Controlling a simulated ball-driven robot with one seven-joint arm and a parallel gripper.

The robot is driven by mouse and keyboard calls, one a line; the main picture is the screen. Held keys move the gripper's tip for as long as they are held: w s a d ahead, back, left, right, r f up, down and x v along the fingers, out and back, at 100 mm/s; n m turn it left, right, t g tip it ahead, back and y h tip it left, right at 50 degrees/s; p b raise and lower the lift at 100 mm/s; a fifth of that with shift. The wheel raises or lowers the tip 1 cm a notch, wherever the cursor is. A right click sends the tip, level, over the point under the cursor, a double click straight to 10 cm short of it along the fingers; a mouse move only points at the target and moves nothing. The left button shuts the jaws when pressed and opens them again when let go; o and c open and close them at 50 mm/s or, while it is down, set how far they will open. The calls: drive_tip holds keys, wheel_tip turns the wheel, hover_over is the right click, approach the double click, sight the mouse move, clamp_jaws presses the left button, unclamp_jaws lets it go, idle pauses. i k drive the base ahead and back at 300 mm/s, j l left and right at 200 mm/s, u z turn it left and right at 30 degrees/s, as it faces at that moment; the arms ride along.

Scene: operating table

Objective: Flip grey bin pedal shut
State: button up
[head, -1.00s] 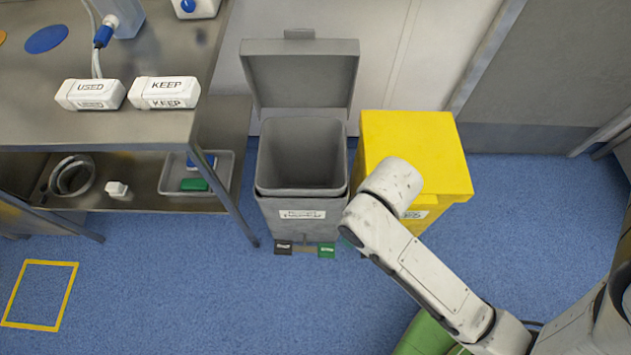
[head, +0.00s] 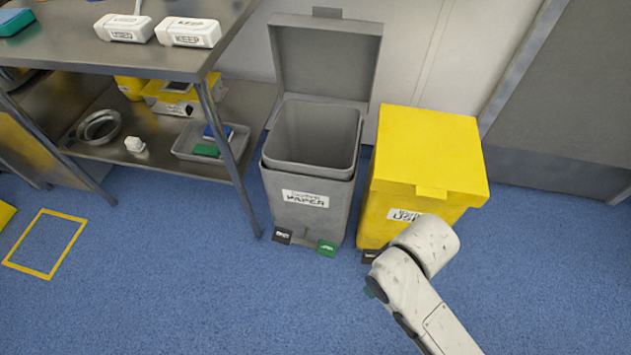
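The grey bin (head: 308,215) stands on the blue floor with its lid (head: 326,62) raised upright at the back and its inside looking empty. Its front label seems to read "paper". At its foot are two pedals, a black one (head: 282,236) on the left and a green one (head: 327,248) on the right, each with a small white mark too small to read. My arm reaches in from the lower right, in front of the yellow bin and right of the grey bin's pedals. My gripper is not visible.
A yellow bin (head: 430,150) with its lid shut stands close on the right; its pedals are partly hidden by my arm. A steel table (head: 110,62) with a lower shelf (head: 160,160) stands left. The blue floor (head: 190,290) in front is clear.

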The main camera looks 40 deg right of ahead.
sight(281, 235)
drive_tip(key=k+l+u, duration=0.1)
drive_tip(key=l, duration=0.25)
drive_tip(key=k+l+u, duration=0.1)
drive_tip(key=k+l, duration=0.35)
drive_tip(key=l, duration=0.25)
drive_tip(key=i+l, duration=0.1)
drive_tip(key=i, duration=0.45)
drive_tip(key=i+l, duration=0.15)
drive_tip(key=i, duration=0.35)
drive_tip(key=z, duration=0.05)
